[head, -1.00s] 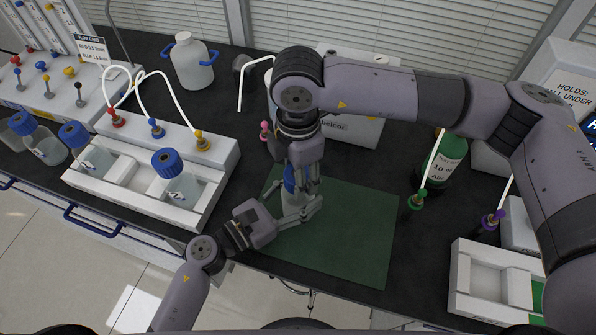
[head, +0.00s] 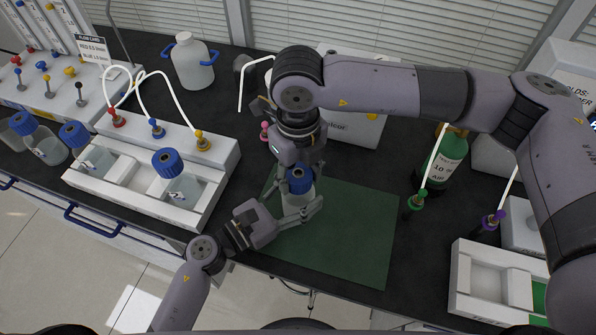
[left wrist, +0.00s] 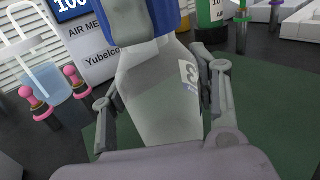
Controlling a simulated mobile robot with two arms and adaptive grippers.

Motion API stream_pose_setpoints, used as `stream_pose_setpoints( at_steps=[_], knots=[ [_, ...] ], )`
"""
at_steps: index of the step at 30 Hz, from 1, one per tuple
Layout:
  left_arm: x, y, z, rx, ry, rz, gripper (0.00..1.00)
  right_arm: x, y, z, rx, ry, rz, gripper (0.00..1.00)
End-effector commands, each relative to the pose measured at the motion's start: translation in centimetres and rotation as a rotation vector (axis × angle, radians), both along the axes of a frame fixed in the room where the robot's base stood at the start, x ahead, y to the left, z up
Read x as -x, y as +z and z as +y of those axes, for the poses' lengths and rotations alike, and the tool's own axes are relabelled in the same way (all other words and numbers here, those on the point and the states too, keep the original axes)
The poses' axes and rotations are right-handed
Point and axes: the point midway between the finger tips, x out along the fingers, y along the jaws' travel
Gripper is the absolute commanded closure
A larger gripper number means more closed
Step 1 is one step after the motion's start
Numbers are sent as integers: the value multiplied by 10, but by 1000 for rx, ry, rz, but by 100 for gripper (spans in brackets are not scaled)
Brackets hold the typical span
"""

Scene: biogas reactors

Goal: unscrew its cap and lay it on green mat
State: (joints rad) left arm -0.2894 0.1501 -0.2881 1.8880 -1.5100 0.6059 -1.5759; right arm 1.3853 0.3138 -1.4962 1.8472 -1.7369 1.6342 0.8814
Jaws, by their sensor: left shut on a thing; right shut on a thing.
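A clear bottle (head: 299,201) with a blue cap (head: 300,181) stands upright over the green mat (head: 350,235), towards its left side. My left gripper (head: 303,209) is shut around the bottle's body from the front left. My right gripper (head: 299,172) points down from above and is shut on the blue cap. In the left wrist view the bottle (left wrist: 155,95) shows a label with a 3 between the left fingers, and the cap (left wrist: 168,18) sits at its top, partly hidden by a right finger. How loose the cap is cannot be seen.
A white rack (head: 150,205) with capped bottles stands left. A green bottle (head: 447,165) and a white tray (head: 460,285) stand right. A white meter box (head: 355,130) is behind my right arm. The mat's right and front parts are bare.

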Motion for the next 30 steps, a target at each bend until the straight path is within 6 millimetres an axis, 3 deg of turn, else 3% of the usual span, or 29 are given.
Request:
stream_pose_setpoints(
  at_steps=[30],
  knots=[
    [-1, 0, 1, -1, 2, -2, 100, -1, 1, -1, 4, 1921, 1, 90]
  ],
)
